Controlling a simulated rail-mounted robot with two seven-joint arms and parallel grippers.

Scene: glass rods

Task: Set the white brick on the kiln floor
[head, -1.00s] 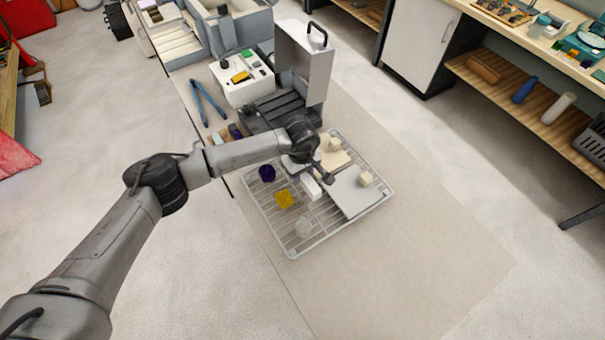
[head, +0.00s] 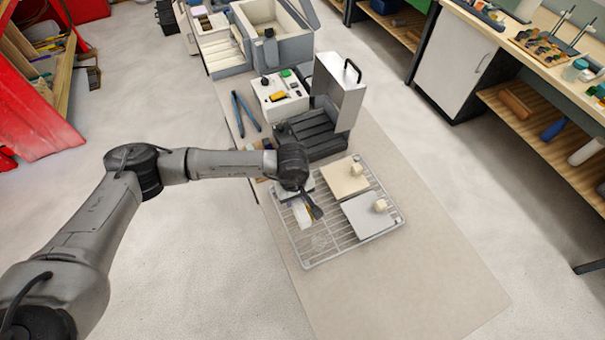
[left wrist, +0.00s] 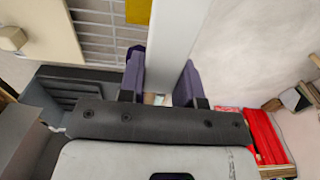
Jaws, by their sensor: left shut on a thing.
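My left gripper (head: 309,207) is shut on the white brick (left wrist: 168,45). In the left wrist view the long brick stands out between the two purple-grey fingers (left wrist: 163,80). In the head view it is mostly hidden by the gripper. The gripper is over the left part of the wire rack (head: 352,243); its height above the rack is hard to tell. A grey, open-topped box with a cream lining, apparently the kiln (head: 284,50), stands at the far end of the table. Its floor is not clearly visible. My right gripper is not in view.
A cream plate (head: 338,183) and a grey-white plate (head: 366,221), each with a small cube, lie on the rack. Between rack and kiln stand a dark case with a raised silver lid (head: 337,92), a white box (head: 270,105) and blue pliers (head: 246,111).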

